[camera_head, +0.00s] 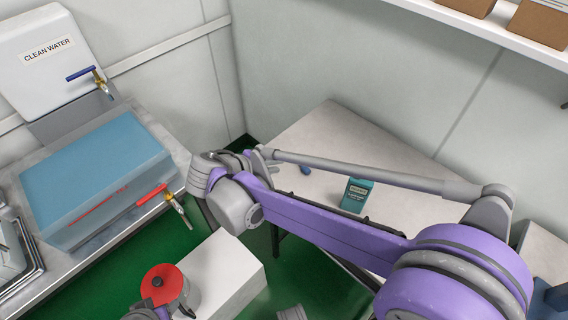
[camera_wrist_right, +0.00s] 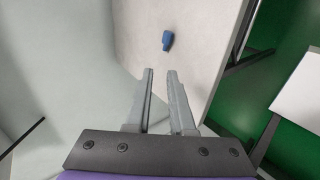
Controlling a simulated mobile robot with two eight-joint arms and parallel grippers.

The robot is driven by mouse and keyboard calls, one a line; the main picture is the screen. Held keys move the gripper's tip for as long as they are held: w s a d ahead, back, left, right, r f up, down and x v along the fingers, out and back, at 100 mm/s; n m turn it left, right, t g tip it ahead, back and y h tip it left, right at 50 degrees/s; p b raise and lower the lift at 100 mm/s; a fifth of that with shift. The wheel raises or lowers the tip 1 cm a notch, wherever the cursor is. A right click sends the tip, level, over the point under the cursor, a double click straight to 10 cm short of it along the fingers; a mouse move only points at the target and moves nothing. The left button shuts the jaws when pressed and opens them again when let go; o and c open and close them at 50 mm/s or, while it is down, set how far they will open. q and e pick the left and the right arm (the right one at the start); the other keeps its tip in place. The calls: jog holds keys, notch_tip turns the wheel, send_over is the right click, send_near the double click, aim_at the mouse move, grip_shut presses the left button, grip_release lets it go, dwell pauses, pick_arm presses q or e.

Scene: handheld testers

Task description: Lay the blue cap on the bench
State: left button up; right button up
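The blue cap (camera_head: 305,169) lies on the pale bench (camera_head: 325,130). In the right wrist view the cap (camera_wrist_right: 168,41) is on the bare bench top (camera_wrist_right: 195,50), ahead of the fingertips and apart from them. My right gripper (camera_wrist_right: 161,72) is open, with nothing between its two fingers.
A teal box (camera_head: 356,195) with a label stands on the bench, partly behind my right arm. A white block (camera_head: 225,275) and a red round-topped thing (camera_head: 163,284) are at the lower left. A blue tank (camera_head: 95,180) with a red tap is on the left counter.

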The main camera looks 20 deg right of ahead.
jog(key=s+f+m+y, duration=0.2)
jog(key=s+f+y, duration=0.2)
jog(key=s, duration=0.6)
jog(key=s+f+m+y, duration=0.2)
jog(key=s+f+y, duration=0.2)
jog(key=s, duration=0.6)
jog(key=shift+s+d+f+m+t+y, duration=0.15)
jog(key=shift+d+m+t+y, duration=0.2)
jog(key=shift+y, duration=0.35)
